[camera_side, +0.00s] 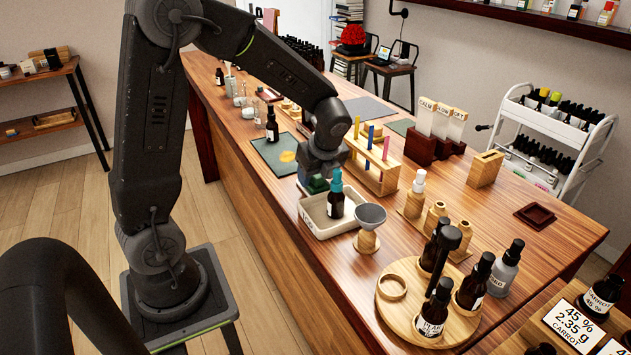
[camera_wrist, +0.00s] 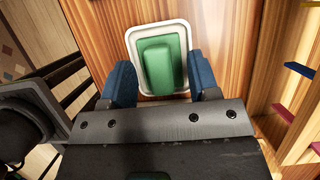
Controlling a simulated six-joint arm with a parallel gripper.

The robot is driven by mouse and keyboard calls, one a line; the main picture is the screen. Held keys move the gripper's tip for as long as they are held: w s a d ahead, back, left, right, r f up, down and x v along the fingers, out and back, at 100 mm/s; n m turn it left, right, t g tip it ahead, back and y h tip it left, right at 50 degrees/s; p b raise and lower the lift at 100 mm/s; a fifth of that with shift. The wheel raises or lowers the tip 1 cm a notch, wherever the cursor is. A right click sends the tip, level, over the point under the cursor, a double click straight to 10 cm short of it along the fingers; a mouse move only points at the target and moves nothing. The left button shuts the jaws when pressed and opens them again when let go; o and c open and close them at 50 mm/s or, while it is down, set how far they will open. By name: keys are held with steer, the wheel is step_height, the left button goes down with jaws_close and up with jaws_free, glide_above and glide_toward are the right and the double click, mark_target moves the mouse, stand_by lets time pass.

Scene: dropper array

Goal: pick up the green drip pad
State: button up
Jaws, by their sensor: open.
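The green drip pad (camera_wrist: 163,65) lies in a small white-rimmed dish (camera_wrist: 136,38) in the wrist view. My gripper (camera_wrist: 160,76) is open, with one blue finger on each side of the pad in the picture. No contact with the pad shows, and the height gap is hard to judge. The near end of the pad is close to my gripper body. In the side view my gripper (camera_side: 318,183) points down at the back of a beige tray (camera_side: 318,230), and a bit of green shows beside it, mostly hidden.
A wooden rack with coloured sticks (camera_side: 372,170) stands behind. Bare wood lies around the dish.

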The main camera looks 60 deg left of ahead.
steer(key=c, duration=0.6)
steer(key=shift+r, duration=0.45)
steer(key=r, duration=0.3)
steer(key=shift+s+a+r, duration=0.25)
steer(key=shift+r, duration=0.15)
steer(key=s+a+r, duration=0.6)
steer(key=s+a, duration=0.1)
steer(key=s, duration=0.1)
steer(key=shift+a+r, duration=0.2)
